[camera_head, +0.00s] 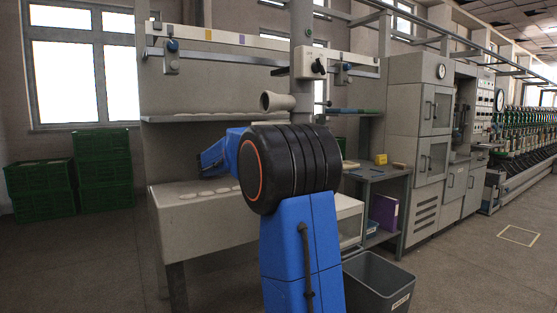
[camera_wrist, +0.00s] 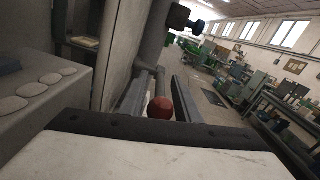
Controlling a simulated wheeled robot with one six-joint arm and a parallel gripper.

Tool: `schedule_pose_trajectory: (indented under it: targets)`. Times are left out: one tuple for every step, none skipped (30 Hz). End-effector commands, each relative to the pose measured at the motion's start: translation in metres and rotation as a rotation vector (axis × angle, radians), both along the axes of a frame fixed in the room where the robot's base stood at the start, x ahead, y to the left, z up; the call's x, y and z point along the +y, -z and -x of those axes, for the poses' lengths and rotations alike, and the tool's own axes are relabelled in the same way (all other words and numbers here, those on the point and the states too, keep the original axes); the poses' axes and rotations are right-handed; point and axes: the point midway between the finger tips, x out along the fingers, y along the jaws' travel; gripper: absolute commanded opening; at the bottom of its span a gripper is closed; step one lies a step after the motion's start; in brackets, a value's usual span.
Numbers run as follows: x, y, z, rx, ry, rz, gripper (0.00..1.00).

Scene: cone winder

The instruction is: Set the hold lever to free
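In the wrist view a dark red ball-shaped knob (camera_wrist: 160,109) sits between the two fingers of my gripper (camera_wrist: 160,98), close to its body. The fingers stand apart on either side of the knob; I cannot tell whether they press on it. The knob may be the end of the hold lever, but its shaft and setting are hidden. In the head view my blue and black arm covers my gripper and the knob.
A bench (camera_head: 171,232) with pale round discs stands behind my arm. A grey bin (camera_head: 380,284) and cabinets (camera_head: 420,110) are to the right. Green crates (camera_head: 103,165) stand far left. Open floor lies between.

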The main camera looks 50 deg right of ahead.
Motion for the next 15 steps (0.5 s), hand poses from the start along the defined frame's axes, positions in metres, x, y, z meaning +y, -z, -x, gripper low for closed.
schedule_pose_trajectory:
  targets:
    - [-0.0003,0.0,0.0001,0.0,0.0,0.0,0.3]
    - [-0.0002,0.0,0.0,0.0,0.0,0.0,0.3]
    - [-0.0002,0.0,0.0,0.0,0.0,0.0,0.3]
    - [-0.0001,0.0,0.0,0.0,0.0,0.0,0.3]
    - [-0.0001,0.0,0.0,0.0,0.0,0.0,0.3]
    - [0.0,0.0,0.0,0.0,0.0,0.0,0.27]
    - [0.0,0.0,0.0,0.0,0.0,0.0,0.2]
    - [0.0,0.0,0.0,0.0,0.0,0.0,0.13]
    - [0.0001,0.0,0.0,0.0,0.0,0.0,0.03]
    - [0.0001,0.0,0.0,0.0,0.0,0.0,0.0]
    - [0.0001,0.0,0.0,0.0,0.0,0.0,0.0]
    - [0.0001,0.0,0.0,0.0,0.0,0.0,0.0]
    - [0.0001,-0.0001,0.0,0.0,0.0,0.0,0.0]
    - [0.0001,-0.0003,0.0,0.0,0.0,-0.002,0.0]
    - [-0.0001,-0.0009,0.0001,-0.003,0.001,-0.009,0.0]
